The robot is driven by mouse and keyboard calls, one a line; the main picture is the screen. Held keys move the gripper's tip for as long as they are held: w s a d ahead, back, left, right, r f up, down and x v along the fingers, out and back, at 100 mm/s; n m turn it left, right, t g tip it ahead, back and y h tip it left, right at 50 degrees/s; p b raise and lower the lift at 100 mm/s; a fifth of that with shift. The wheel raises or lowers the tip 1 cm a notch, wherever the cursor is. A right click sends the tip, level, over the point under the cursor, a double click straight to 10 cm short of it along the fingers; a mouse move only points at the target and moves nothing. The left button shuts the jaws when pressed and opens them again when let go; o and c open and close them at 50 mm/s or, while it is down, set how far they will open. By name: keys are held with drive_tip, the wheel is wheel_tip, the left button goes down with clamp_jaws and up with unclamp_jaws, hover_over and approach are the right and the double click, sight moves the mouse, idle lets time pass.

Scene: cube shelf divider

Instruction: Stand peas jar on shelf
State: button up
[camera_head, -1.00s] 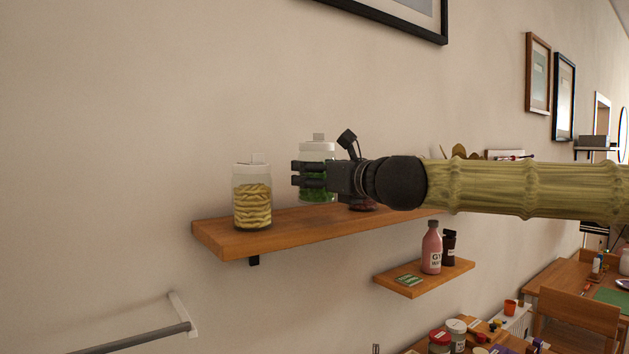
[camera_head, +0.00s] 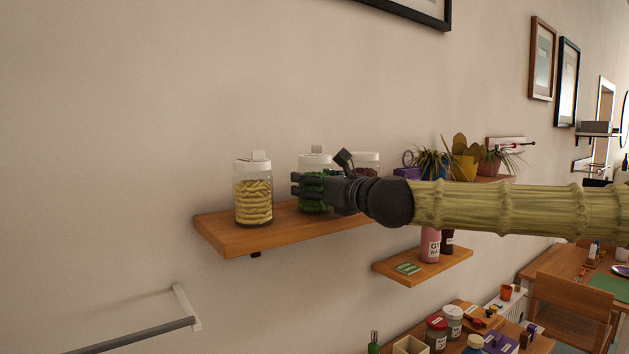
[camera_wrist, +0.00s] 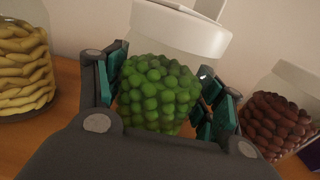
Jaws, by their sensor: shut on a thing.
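The peas jar (camera_head: 314,162), clear glass with green peas and a white lid, is at the wooden shelf (camera_head: 226,236), between a jar of yellow pasta and a jar of dark red beans. My gripper (camera_head: 309,188) is shut on it from the right side. In the wrist view the peas jar (camera_wrist: 160,85) sits between the two finger pads, a little tilted in that picture. Its base is at the height of the shelf top in the head view; whether it touches is hard to tell. My fingers hide part of its side.
The pasta jar (camera_head: 253,195) stands left of the peas jar with a gap between. The bean jar (camera_head: 366,163) stands close on the right, partly behind my gripper. Plants (camera_head: 462,158) stand farther right. A lower shelf (camera_head: 424,267) holds bottles.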

drive_tip(key=shift+f, duration=0.1)
drive_tip(key=o, duration=1.3)
drive_tip(key=shift+o, duration=0.2)
drive_tip(key=shift+r, duration=0.2)
drive_tip(key=b+v, duration=0.4)
drive_tip(key=v, duration=0.8)
